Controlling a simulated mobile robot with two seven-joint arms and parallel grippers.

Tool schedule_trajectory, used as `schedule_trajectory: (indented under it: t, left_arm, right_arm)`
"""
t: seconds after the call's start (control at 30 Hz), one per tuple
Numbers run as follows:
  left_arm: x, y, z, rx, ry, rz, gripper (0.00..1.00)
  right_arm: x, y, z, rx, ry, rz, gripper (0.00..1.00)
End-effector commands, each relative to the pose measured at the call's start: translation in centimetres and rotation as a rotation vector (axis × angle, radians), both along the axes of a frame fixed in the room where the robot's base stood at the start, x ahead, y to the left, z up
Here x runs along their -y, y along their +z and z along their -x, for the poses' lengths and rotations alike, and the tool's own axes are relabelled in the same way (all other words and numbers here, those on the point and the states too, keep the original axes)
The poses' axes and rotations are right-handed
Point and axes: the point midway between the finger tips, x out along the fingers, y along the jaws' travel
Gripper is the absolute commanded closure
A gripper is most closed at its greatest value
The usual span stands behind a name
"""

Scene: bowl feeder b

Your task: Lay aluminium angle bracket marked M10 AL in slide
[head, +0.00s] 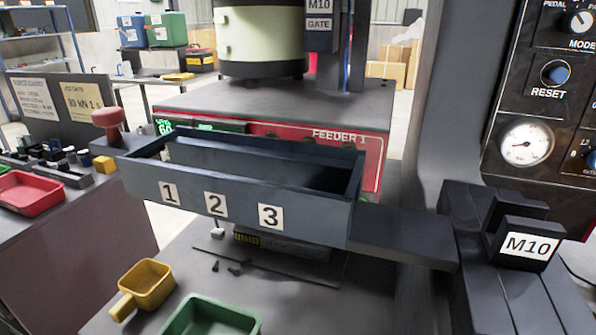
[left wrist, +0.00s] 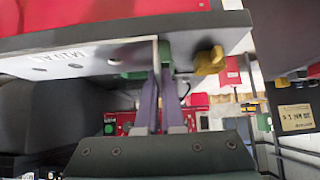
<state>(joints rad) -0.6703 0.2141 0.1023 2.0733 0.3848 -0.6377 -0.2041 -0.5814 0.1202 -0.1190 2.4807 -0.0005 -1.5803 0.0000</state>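In the left wrist view a grey metal angle bracket (left wrist: 75,62) with several holes and a faint "M10 AL" mark spans the upper left. My left gripper (left wrist: 160,76) meets it near its right end, with the purple-grey fingers close together on the upright flange. The flange partly hides the fingertips. The head view shows neither the bracket nor either gripper. At the right of the head view is a dark slide-like fixture (head: 548,300) with parallel bars and a raised block labelled "M10" (head: 530,246).
A dark long bin (head: 235,212) marked 1, 2, 3 stands before the red feeder (head: 352,150). A flat grey arm-like plate (head: 400,238) runs from it toward the fixture. A yellow scoop (head: 147,283), green tray (head: 208,310) and small dark bits lie in front.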

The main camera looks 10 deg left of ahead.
Motion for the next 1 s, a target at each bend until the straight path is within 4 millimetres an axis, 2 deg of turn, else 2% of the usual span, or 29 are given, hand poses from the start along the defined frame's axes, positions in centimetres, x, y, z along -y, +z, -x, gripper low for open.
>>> schedule_trajectory:
  t: [0.17,0.5,0.6,0.7,0.9,1.0]
  left_arm:
    - [0.5,0.3,-3.2,0.01,0.002,0.003,1.0]
    - [1.9,0.2,-12.4,0.008,0.001,0.004,1.0]
    - [2.2,0.0,-14.6,0.004,0.001,0.004,1.0]
    - [2.4,-0.1,-16.1,0.004,0.001,0.003,1.0]
    - [2.6,0.0,-17.7,0.004,0.001,0.003,1.0]
    - [2.6,-2.1,-17.6,-0.003,0.001,0.002,1.0]
  right_arm:
    - [-0.1,0.1,0.0,0.001,0.001,-0.002,0.5]
    - [-0.1,-0.4,-0.1,0.002,0.0,-0.005,0.5]
    - [-0.1,-0.7,-0.1,0.002,0.0,-0.004,0.5]
    - [-0.1,-0.9,-0.1,0.002,0.0,-0.004,0.5]
    - [-0.1,-1.1,-0.1,0.001,0.0,-0.003,0.5]
    - [-0.1,-1.9,0.0,0.0,0.0,-0.003,0.5]
